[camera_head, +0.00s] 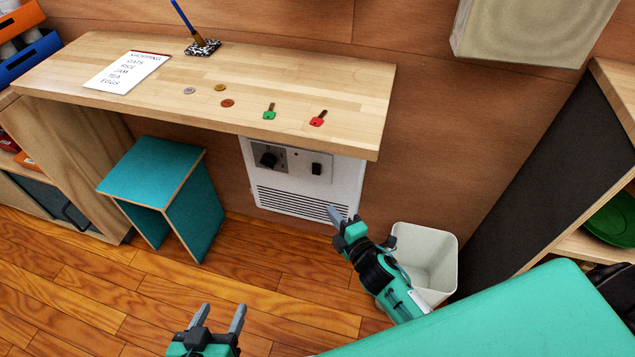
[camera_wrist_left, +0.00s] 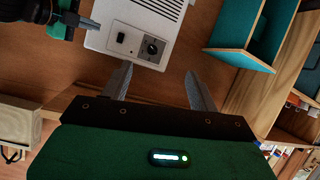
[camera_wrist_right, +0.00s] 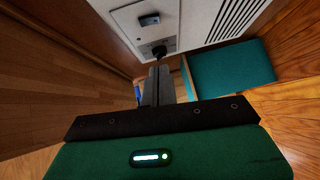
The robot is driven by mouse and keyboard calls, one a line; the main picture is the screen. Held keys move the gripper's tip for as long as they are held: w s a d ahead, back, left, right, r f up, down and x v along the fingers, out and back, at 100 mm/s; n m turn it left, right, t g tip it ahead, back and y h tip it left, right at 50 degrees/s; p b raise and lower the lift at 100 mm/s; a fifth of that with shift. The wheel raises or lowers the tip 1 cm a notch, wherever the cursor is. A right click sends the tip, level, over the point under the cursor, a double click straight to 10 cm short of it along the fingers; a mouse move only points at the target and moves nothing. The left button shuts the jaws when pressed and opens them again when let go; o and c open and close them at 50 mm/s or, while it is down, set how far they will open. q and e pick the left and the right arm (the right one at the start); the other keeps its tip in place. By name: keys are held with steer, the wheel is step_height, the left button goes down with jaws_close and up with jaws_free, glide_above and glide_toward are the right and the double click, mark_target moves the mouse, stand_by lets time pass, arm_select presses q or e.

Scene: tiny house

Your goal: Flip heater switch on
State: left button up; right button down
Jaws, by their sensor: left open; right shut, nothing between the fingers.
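The white heater (camera_head: 302,178) is on the wall under the wooden desk, with a vent grille at its bottom. Its panel has a black knob (camera_head: 268,159) on the left and a black rocker switch (camera_head: 317,168) on the right. The switch also shows in the left wrist view (camera_wrist_left: 121,38) and the right wrist view (camera_wrist_right: 149,20). My right gripper (camera_head: 336,215) is shut and empty, just in front of the grille's lower right, below the switch. My left gripper (camera_head: 223,319) is open and empty, low over the floor. I cannot tell which way the switch is tipped.
A teal stool (camera_head: 152,172) stands left of the heater. A white bin (camera_head: 425,256) stands right, beside my right arm.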

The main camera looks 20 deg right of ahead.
steer(key=shift+w, duration=0.1)
steer(key=b, duration=0.2)
glide_toward(314, 173)
steer(key=w+a, duration=0.3)
steer(key=a, duration=0.1)
steer(key=shift+w+d+f, duration=0.15)
steer(key=shift+w+d, duration=0.5)
steer(key=shift+w, duration=0.1)
steer(key=shift+w+d+f, duration=0.2)
steer(key=shift+w+d, duration=0.4)
steer(key=shift+w, duration=0.15)
arm_select(q)
steer(key=r+t, duration=0.1)
steer(key=w+r+t, duration=0.1)
steer(key=w+d+r+t+h, duration=0.1)
steer(key=r, duration=0.1)
steer(key=shift+w+t, duration=0.1)
steer(key=shift+t, duration=0.3)
arm_select(e)
steer(key=shift+w+d+f+b, duration=0.1)
steer(key=shift+w+b, duration=0.05)
steer(key=shift+b, duration=0.45)
arm_select(q)
steer(key=r+t, duration=0.1)
steer(key=w+a+r+t, duration=0.1)
steer(key=r, duration=0.1)
steer(key=r+t, duration=0.1)
steer(key=shift+w+a+r, duration=0.15)
steer(key=shift+w+r, duration=0.25)
